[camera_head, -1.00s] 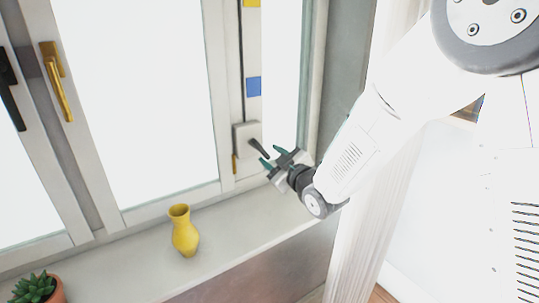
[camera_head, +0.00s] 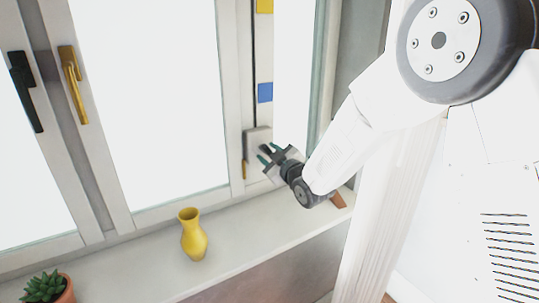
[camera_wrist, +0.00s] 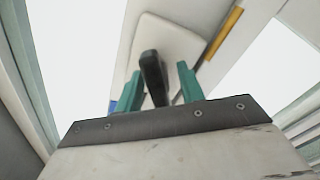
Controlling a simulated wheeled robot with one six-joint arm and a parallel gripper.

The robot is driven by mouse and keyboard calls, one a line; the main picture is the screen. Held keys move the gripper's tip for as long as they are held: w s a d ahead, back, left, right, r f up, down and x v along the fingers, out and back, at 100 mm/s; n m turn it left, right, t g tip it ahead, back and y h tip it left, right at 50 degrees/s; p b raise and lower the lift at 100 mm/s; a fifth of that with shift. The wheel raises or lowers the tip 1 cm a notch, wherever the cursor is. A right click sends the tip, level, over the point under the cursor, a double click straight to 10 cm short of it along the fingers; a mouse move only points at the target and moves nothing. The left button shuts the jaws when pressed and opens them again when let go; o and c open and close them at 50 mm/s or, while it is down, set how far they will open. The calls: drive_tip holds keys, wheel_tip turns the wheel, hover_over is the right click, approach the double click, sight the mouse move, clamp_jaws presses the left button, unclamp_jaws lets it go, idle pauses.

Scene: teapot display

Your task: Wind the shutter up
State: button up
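The shutter winder is a pale box (camera_head: 255,137) on the window frame, with a short black handle (camera_wrist: 152,72) sticking out. The box also shows in the wrist view (camera_wrist: 168,38). My gripper (camera_head: 266,154) is at the box, coming from the right. In the wrist view my gripper's two green fingers (camera_wrist: 159,84) stand either side of the black handle, with a gap on each side. The gripper is open and not clamped on the handle. The shutter itself is not clearly visible; the panes are plain white.
A yellow vase (camera_head: 193,236) and a potted succulent (camera_head: 46,287) stand on the sill (camera_head: 130,268). A brown object (camera_head: 338,200) lies on the sill under my arm. A gold handle (camera_head: 73,85) and a black handle (camera_head: 26,92) are on the windows.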

clamp_jaws()
drive_tip(key=shift+m, duration=0.3)
